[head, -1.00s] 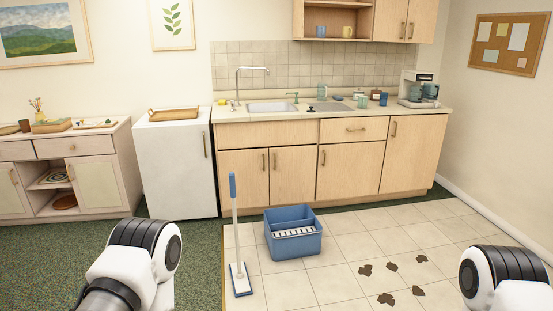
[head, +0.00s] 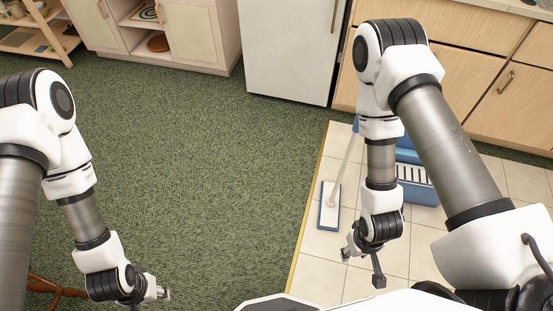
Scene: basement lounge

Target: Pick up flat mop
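The flat mop (head: 329,206) stands on the pale tiles near the green floor's edge, its flat blue-and-white head down. Its pale handle rises up and to the right, and the blue top is partly hidden behind my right arm. My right gripper (head: 363,267) hangs below and right of the mop head in the picture, apart from it, with its fingers spread and nothing between them. My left gripper (head: 156,295) is low at the left over the green floor, far from the mop. Its fingers are too small and foreshortened to read.
A blue bucket (head: 418,186) stands right of the mop, partly behind my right arm. A white fridge (head: 292,50) and wooden cabinets (head: 490,75) line the back. A brown wooden piece (head: 50,289) shows at lower left. The green floor (head: 215,165) is clear in the middle.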

